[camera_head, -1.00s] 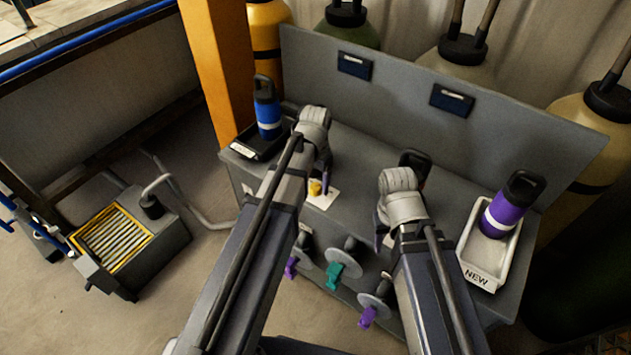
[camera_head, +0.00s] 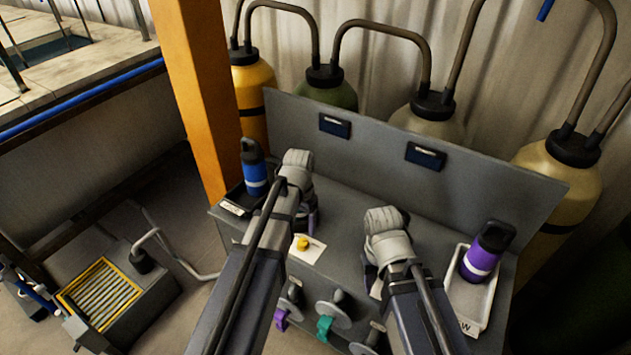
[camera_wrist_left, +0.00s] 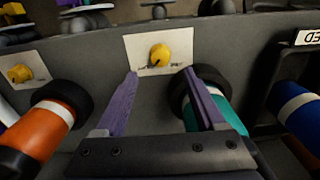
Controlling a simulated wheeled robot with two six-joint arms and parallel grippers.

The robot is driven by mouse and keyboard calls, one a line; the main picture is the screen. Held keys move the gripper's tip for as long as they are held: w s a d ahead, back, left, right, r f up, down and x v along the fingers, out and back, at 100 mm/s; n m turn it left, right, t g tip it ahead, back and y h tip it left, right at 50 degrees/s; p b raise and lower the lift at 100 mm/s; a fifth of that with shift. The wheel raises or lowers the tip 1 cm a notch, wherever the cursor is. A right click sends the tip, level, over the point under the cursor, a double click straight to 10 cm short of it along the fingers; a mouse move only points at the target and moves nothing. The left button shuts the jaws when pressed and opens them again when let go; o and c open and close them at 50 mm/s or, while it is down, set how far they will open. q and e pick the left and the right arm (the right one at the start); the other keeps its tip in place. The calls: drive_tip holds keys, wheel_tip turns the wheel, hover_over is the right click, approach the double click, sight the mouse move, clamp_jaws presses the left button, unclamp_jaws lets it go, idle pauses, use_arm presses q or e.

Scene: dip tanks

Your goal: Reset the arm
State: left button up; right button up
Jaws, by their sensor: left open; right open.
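My left gripper (camera_head: 312,217) is open over the grey bench; its fingers are partly hidden by the arm in the head view. In the left wrist view its two purple fingers (camera_wrist_left: 160,80) are spread with nothing held between them. A teal bottle (camera_wrist_left: 232,118) stands close to the right finger there, partly covered by it. An orange bottle (camera_wrist_left: 42,133) is further left in that view. My right gripper (camera_head: 373,280) is open above the bench's front edge, mostly hidden by its own arm.
A blue bottle (camera_head: 254,172) stands in a dark tray at the bench's left end. A purple bottle (camera_head: 487,251) leans in a white tray (camera_head: 470,310) at the right. A yellow knob (camera_head: 303,243) and several valve handles line the front. Gas cylinders (camera_head: 564,185) stand behind the back panel (camera_head: 460,185).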

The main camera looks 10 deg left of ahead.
use_arm(q)
drive_tip(key=s+d+y, duration=0.1)
drive_tip(key=s+d, duration=0.9)
drive_tip(key=s, duration=0.4)
drive_tip(key=shift+s+d, duration=0.2)
drive_tip(key=shift+s, duration=0.2)
drive_tip(key=shift+r, duration=0.1)
